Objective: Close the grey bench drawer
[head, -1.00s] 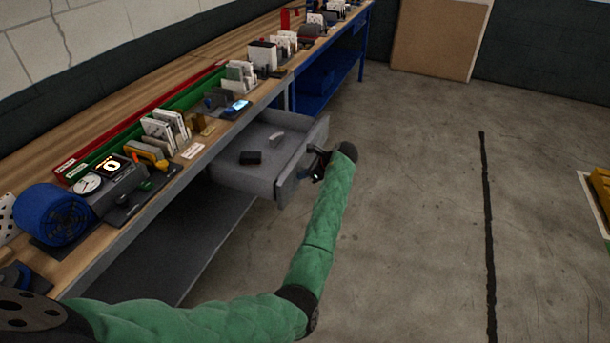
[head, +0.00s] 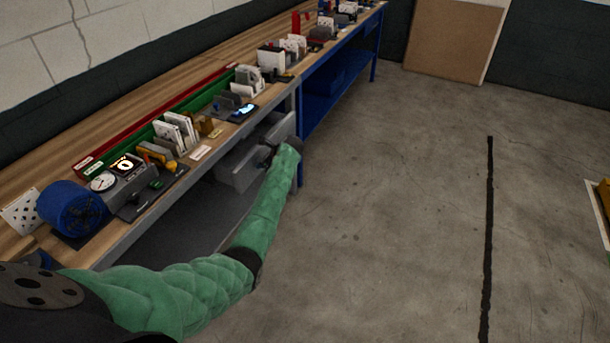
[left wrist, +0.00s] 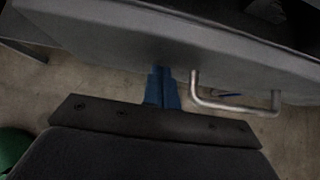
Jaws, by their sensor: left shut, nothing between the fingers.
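The grey bench drawer (head: 238,172) sits under the wooden bench top in the head view. Its front stands out a little beyond the bench edge, and the inside is mostly hidden. My left gripper (head: 267,153) is at the drawer front, partly hidden by my own forearm; it is shut and holds nothing. In the left wrist view the grey drawer front (left wrist: 180,50) fills the top, and its metal bar handle (left wrist: 235,105) shows to the right of centre. I cannot tell whether the fingers touch the front. My right gripper is not in view.
The bench top (head: 100,238) carries a blue roll (head: 72,208), gauges, white cards and a green tray (head: 215,100). A blue bench (head: 335,90) stands beyond the drawer.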

